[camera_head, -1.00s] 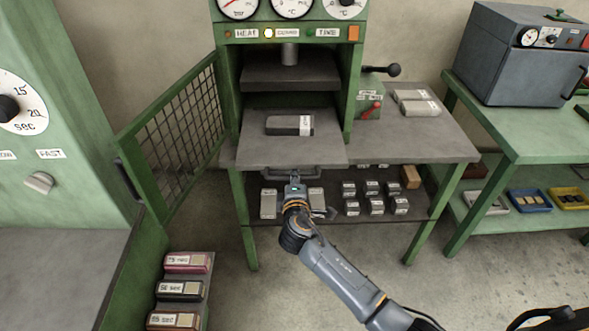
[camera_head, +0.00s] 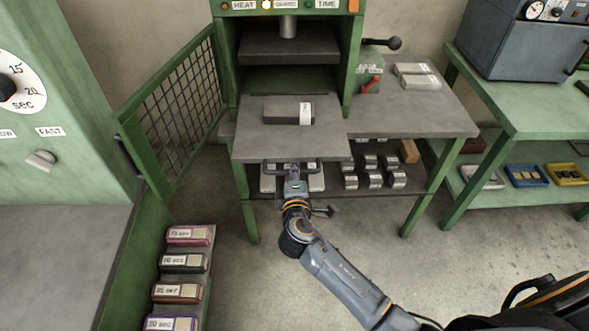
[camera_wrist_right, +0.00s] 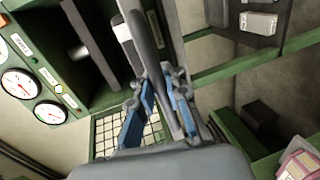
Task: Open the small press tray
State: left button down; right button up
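The small press tray (camera_head: 258,142) is a flat grey plate sticking out of the green press. A dark block with a white label (camera_head: 288,113) lies on it. The tray's dark bar handle (camera_head: 270,165) is below its front edge. My right gripper (camera_head: 293,170) is at this handle. In the right wrist view the blue-padded fingers (camera_wrist_right: 157,95) stand on both sides of a dark bar (camera_wrist_right: 146,38) and appear closed on it. The exact contact is partly hidden. My left gripper is not in view.
The press's mesh door (camera_head: 178,120) stands open at the left. A grey table (camera_head: 415,115) is at the right of the tray, with metal blocks (camera_head: 375,181) on the shelf below. Labelled blocks (camera_head: 181,263) stand at lower left. The floor (camera_head: 440,250) in front is clear.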

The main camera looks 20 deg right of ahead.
jog(key=o, duration=0.3)
jog(key=shift+o, duration=0.2)
jog(key=v, duration=1.2)
jog(key=s+f+m+g+y, duration=0.1)
jog(key=s+f+g, duration=0.15)
jog(key=f, duration=0.85)
jog(key=s+d+f+m+g+y, duration=0.15)
jog(key=s+f, duration=0.25)
jog(key=f, duration=0.6)
jog(key=s+f+g+y, duration=0.1)
jog(key=s+f+g, duration=0.2)
jog(key=f, duration=0.8)
jog(key=s+d+f+m+g, duration=0.2)
jog(key=s+f, duration=0.4)
jog(key=s, duration=0.4)
jog(key=s+d+f+m+g, duration=0.2)
jog(key=s+f, duration=0.4)
jog(key=s, duration=0.3)
jog(key=s+d+f+m+g, duration=0.3)
jog(key=s+f+m, duration=0.3)
jog(key=s, duration=0.4)
jog(key=shift+s+d+f+y, duration=0.3)
jog(key=shift+d+f+y, duration=0.05)
jog(key=shift+d, duration=0.05)
